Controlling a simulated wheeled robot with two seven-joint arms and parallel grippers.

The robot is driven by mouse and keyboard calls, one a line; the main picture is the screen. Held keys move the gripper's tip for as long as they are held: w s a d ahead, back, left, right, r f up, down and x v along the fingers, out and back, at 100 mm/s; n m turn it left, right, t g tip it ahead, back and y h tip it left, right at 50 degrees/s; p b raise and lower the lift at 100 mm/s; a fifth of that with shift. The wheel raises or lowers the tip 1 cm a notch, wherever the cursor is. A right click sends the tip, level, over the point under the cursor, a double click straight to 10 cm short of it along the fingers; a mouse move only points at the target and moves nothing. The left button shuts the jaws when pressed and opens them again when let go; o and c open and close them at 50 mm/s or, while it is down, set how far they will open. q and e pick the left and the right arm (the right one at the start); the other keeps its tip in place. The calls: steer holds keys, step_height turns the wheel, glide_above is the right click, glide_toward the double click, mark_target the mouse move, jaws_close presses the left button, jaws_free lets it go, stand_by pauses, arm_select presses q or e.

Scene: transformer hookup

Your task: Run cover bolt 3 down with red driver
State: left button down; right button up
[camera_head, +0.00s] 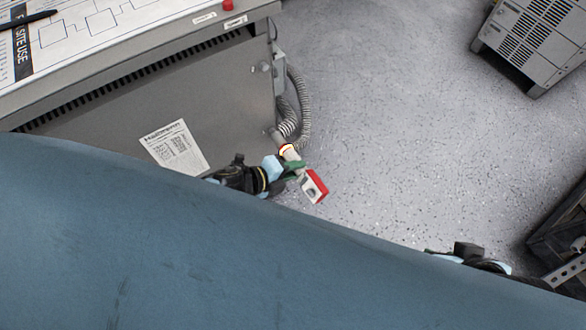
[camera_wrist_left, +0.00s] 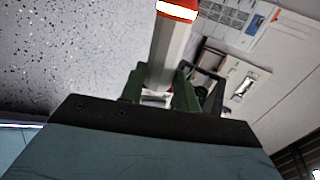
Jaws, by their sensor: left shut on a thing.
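My left gripper (camera_head: 293,168) has green fingers and is shut on the red driver (camera_head: 316,187). The driver's red and white block end sticks out at the lower right, and a red and yellow band shows at its other end. In the left wrist view, the driver's pale grey body (camera_wrist_left: 170,52) rises between the green fingers (camera_wrist_left: 160,92) to an orange-red band at the top edge. My right gripper (camera_head: 480,258) is partly hidden behind the blue foreground shape, and its fingers cannot be made out. I cannot make out cover bolt 3 in either view.
A grey cabinet (camera_head: 110,120) with a paper label (camera_head: 175,147) stands left of the driver. Ribbed conduits (camera_head: 299,105) run down its side. A vented grey unit (camera_head: 530,45) is at upper right, a dark rack (camera_head: 560,235) at right. Speckled floor (camera_head: 400,120) between is clear.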

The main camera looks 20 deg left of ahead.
arm_select(q)
steer(key=shift+w+a, duration=0.55)
steer(key=shift+a, duration=0.05)
steer(key=shift+w+a+p, duration=0.4)
steer(key=shift+a+p, duration=0.15)
stand_by(3.6)
steer(key=shift+s+d+p, duration=0.25)
steer(key=shift+s+d, duration=0.5)
steer(key=shift+d, duration=0.2)
steer(key=shift+s+d+p, duration=0.2)
steer(key=shift+s+d, duration=0.5)
steer(key=shift+d, duration=0.2)
